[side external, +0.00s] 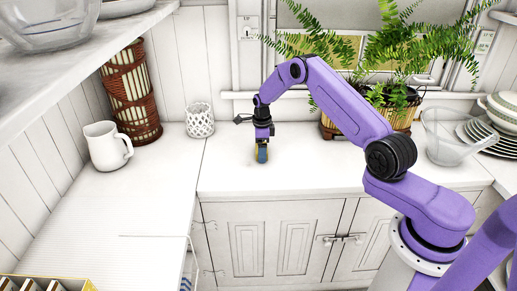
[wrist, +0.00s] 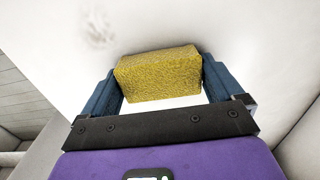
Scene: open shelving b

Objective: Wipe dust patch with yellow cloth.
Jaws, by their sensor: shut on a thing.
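A yellow cloth (wrist: 158,74), block-shaped with a rough surface, sits between the two blue fingers of my gripper (wrist: 160,80) in the wrist view. My gripper is shut on it. In the side external view my gripper (side external: 262,153) points down at the white counter, with a little of the yellow showing between the fingers. I cannot tell whether the cloth touches the counter. A faint grey smudge, likely the dust patch (wrist: 97,27), shows on the white surface at the upper left of the wrist view, apart from the cloth.
A white lattice cup (side external: 200,120), a white pitcher (side external: 107,146) and a wicker vase (side external: 131,95) stand to the left. A potted fern (side external: 400,115), a glass bowl (side external: 447,140) and stacked plates (side external: 480,134) stand to the right. The counter around my gripper is clear.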

